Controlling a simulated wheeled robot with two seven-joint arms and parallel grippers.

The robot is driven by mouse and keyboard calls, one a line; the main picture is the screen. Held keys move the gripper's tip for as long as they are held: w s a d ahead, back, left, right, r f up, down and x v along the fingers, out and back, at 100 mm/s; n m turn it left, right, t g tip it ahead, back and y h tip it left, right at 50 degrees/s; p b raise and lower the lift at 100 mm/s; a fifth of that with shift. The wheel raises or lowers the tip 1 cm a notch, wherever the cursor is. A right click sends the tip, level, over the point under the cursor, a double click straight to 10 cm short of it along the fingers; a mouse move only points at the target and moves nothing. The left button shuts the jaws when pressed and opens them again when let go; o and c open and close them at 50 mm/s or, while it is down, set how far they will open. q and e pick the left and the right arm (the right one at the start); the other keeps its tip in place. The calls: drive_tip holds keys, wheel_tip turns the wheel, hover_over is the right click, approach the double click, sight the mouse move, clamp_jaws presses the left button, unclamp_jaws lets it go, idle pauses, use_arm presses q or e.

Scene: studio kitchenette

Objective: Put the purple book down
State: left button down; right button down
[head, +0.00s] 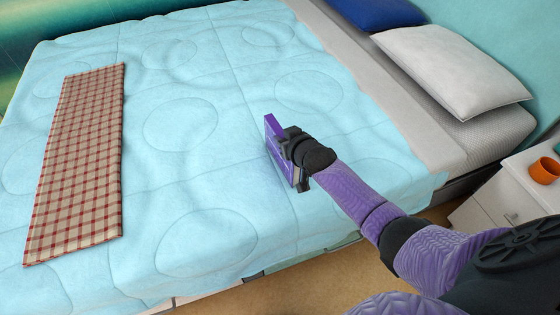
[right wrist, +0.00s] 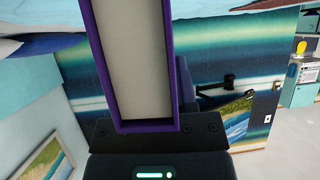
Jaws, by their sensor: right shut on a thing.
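The purple book (head: 270,126) is in my right gripper (head: 291,146), over the light blue quilt of the bed (head: 190,180). In the head view the book stands on edge, partly hidden by the gripper. I cannot tell whether its lower edge touches the quilt. In the right wrist view the book's purple cover edges and pale page block (right wrist: 130,60) rise from the dark gripper (right wrist: 150,130), which is shut on it. My left gripper is in neither view.
A checked red and beige cloth (head: 80,165) lies on the left of the bed. A white pillow (head: 450,70) and a blue pillow (head: 378,12) are at the head end. An orange cup (head: 545,170) stands on a white nightstand (head: 510,190) at right. The quilt around the book is clear.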

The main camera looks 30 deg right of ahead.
drive_tip(key=shift+c, duration=1.8)
unclamp_jaws()
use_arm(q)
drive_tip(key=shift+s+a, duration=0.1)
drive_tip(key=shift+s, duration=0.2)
use_arm(e)
drive_tip(key=shift+o, duration=0.2)
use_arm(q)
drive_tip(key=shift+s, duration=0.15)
use_arm(e)
drive_tip(key=p+v, duration=0.7)
drive_tip(key=v, duration=0.2)
drive_tip(key=s+f+n+g, duration=0.1)
drive_tip(key=s+f+g, duration=0.5)
drive_tip(key=s+f, duration=1)
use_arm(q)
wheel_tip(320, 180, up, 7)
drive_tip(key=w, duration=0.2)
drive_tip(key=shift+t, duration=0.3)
use_arm(e)
drive_tip(key=s+a+f+n+g, duration=0.1)
drive_tip(key=s+f+g, duration=0.2)
drive_tip(key=s, duration=1.1)
drive_tip(key=s+a+f+n+g, duration=0.1)
drive_tip(key=s+a+f+g, duration=0.1)
drive_tip(key=s, duration=1.2)
wheel_tip(320, 180, down, 2)
drive_tip(key=shift+f+g, duration=0.2)
drive_tip(key=shift+g, duration=0.7)
